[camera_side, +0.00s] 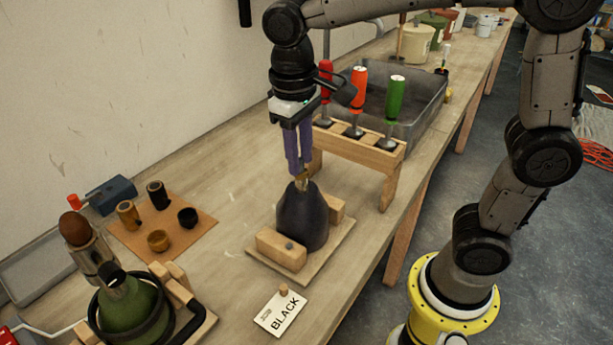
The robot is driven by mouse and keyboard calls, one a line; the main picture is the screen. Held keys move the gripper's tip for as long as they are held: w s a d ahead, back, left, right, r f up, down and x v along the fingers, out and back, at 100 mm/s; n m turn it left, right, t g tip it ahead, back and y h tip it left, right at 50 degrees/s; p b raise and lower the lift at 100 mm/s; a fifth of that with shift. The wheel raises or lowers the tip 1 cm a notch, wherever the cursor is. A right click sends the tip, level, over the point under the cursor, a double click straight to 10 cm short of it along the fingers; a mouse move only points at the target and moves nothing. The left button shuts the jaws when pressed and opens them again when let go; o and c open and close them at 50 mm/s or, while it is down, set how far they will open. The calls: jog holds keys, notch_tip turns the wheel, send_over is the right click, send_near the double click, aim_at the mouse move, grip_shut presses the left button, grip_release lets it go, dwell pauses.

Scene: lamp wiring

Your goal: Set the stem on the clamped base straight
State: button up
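The clamped base (302,217) is a dark, bottle-shaped body. It stands upright between two wooden blocks on a wooden board (325,258). A short brass-coloured stem (302,184) shows at its top, directly under my gripper. My gripper (300,170) points down from above, its two purple fingers close together around the stem's upper part. The fingers look shut on the stem, though they hide most of it. I cannot tell from this single view whether the stem is tilted.
A wooden rack (360,150) with red, orange and green screwdrivers stands close behind. A BLACK card (281,311) lies in front. A brown mat (182,243) with several small cups is at left. A green lamp body (135,312) in a cradle stands lower left.

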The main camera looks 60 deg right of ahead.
jog(key=shift+d, duration=0.4)
dwell(0.9)
jog(key=shift+a+r, duration=0.1)
dwell(0.7)
jog(key=shift+r, duration=2.95)
